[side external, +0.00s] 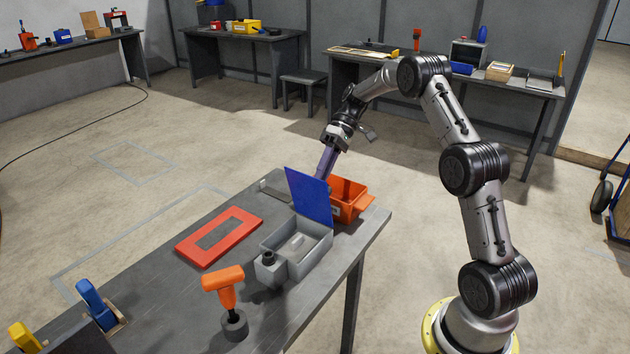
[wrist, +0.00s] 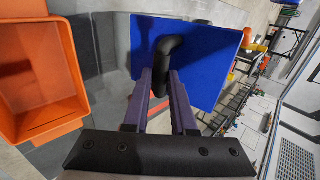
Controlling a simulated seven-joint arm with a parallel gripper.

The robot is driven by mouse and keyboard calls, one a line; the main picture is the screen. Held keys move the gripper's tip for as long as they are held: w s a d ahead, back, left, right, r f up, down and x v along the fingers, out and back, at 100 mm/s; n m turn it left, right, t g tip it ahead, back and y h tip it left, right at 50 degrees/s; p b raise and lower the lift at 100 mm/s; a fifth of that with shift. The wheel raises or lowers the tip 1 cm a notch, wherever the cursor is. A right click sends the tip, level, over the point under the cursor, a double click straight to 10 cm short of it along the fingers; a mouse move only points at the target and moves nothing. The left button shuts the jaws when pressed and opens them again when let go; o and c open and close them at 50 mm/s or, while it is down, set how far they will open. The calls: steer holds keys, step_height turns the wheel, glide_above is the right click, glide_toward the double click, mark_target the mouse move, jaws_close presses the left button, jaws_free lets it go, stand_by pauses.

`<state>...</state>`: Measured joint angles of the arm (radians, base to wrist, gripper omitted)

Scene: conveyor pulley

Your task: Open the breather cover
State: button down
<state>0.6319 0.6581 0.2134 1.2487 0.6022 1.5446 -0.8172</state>
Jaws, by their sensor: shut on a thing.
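The breather cover is a flat blue panel (side external: 309,196), raised steeply above a grey box (side external: 297,246) whose inside shows in the side view. In the wrist view the blue cover (wrist: 205,60) fills the upper middle and carries a black bent handle (wrist: 166,68). My gripper (wrist: 160,92) has its two purple fingers on either side of this handle, shut on it. In the side view my gripper (side external: 324,170) is behind the cover, and its fingertips and the handle are hidden there.
An orange bin (side external: 352,200) stands close behind the box, and also at the left of the wrist view (wrist: 62,70). A red frame (side external: 222,236) lies left of the box. An orange-handled tool (side external: 225,290) stands in front. Bare tabletop lies between them.

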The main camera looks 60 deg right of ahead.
steer(key=shift+d+f, duration=1.05)
steer(key=shift+f, duration=0.05)
steer(key=shift+s, duration=0.1)
steer(key=c, duration=0.7)
jaws_free()
steer(key=shift+c, duration=0.2)
steer(key=shift+d+r, duration=0.1)
steer(key=shift+r, duration=0.05)
steer(key=v, duration=1.2)
